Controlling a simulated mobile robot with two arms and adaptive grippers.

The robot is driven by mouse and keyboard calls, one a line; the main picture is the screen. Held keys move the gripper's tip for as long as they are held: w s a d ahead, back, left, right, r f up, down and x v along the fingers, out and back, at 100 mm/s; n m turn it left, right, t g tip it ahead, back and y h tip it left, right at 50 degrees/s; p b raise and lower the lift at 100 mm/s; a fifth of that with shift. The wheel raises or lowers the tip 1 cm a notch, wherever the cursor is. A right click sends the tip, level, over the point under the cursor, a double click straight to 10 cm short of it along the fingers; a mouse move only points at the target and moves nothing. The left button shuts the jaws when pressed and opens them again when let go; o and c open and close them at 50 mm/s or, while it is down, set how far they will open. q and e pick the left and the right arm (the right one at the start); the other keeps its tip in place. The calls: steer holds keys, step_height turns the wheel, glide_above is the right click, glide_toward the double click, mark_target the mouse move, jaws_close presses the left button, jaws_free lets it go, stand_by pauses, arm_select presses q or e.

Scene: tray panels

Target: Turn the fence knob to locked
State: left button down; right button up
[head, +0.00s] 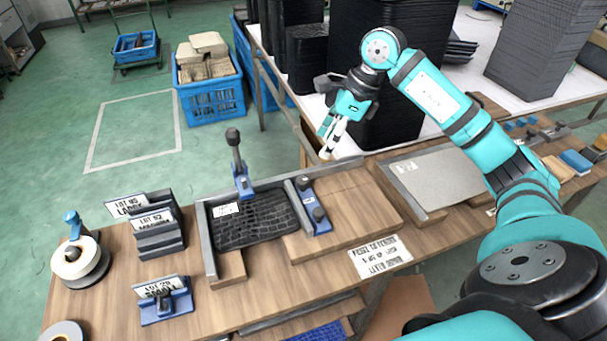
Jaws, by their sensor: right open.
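A black textured tray panel (250,226) lies in a fixture on the wooden bench. Along its right side runs a grey metal fence (298,208). I cannot tell from here which is the fence knob or whether either is locked. My right gripper (329,150) is open and empty, pointing down above and behind the knobs, apart from them. My left gripper is not in view.
A clamp with an upright black handle (235,150) stands at the fixture's back edge. Label holders (157,233), a tape roll (79,258) and a blue-based sign (165,300) occupy the left side. Stacked black trays (388,60) stand behind my gripper. A grey plate (435,175) lies to the right.

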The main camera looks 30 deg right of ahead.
glide_toward(303, 180)
step_height(303, 180, down, 2)
steer(key=x, duration=0.4)
steer(key=p+x, duration=0.1)
steer(key=x, duration=0.1)
steer(key=shift+w+a+r, duration=0.15)
steer(key=shift+w+a, duration=0.05)
steer(key=shift+a, duration=0.15)
steer(key=shift+w+a+f, duration=0.1)
steer(key=shift+f, duration=0.4)
jaws_close()
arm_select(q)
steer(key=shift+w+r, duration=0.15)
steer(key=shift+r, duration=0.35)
